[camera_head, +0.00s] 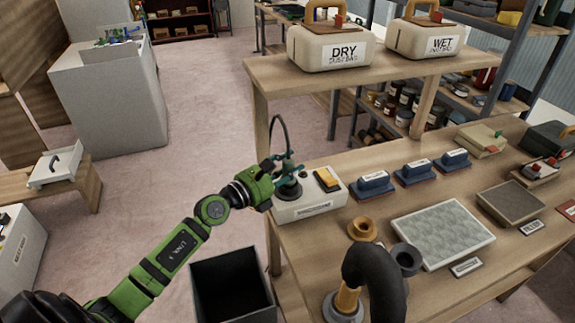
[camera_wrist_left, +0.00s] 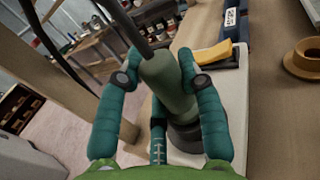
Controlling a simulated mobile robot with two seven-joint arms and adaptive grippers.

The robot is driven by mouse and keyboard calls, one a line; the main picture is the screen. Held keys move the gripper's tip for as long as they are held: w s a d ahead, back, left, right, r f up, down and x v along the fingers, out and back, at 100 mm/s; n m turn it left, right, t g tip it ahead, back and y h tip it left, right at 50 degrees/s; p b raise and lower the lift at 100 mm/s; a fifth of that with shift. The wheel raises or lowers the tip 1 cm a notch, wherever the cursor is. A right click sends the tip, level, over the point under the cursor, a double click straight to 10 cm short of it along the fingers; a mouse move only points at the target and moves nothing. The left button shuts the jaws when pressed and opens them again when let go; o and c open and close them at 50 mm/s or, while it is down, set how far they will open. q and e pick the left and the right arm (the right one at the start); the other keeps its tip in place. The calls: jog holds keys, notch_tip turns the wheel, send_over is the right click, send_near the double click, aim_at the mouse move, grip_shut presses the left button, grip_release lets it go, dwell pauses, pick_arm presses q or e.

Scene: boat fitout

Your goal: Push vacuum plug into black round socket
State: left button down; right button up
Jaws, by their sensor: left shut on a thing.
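My left gripper (camera_head: 284,173) is at the left end of the white box on the bench. In the left wrist view the teal fingers (camera_wrist_left: 160,85) are shut around a grey-green cylindrical plug (camera_wrist_left: 170,90) with a dark cable (camera_wrist_left: 138,22) rising from its top. The black round socket (camera_head: 289,192) sits on top of the white box (camera_head: 310,205). The plug is above the socket, and its lower end is close to or in it; I cannot tell how deep. The socket's dark rim (camera_wrist_left: 185,137) shows below the plug. My right gripper does not show.
A yellow-topped switch (camera_head: 327,179) is on the same box. Blue sanding blocks (camera_head: 375,184) stand to the right. A black hose (camera_head: 375,265), an orange ring (camera_head: 363,228) and a grey mesh pad (camera_head: 443,233) are nearer. A dark bin (camera_head: 232,285) stands below the bench edge.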

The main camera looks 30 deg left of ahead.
pick_arm(q)
jog(key=shift+f, duration=0.3)
jog(key=shift+f, duration=0.1)
jog(key=shift+s+d+f+b, duration=0.1)
jog(key=shift+f+b, duration=0.05)
jog(key=shift+b, duration=0.15)
jog(key=shift+f, duration=0.2)
jog(key=c, duration=0.7)
grip_release()
jog(key=shift+s, duration=0.1)
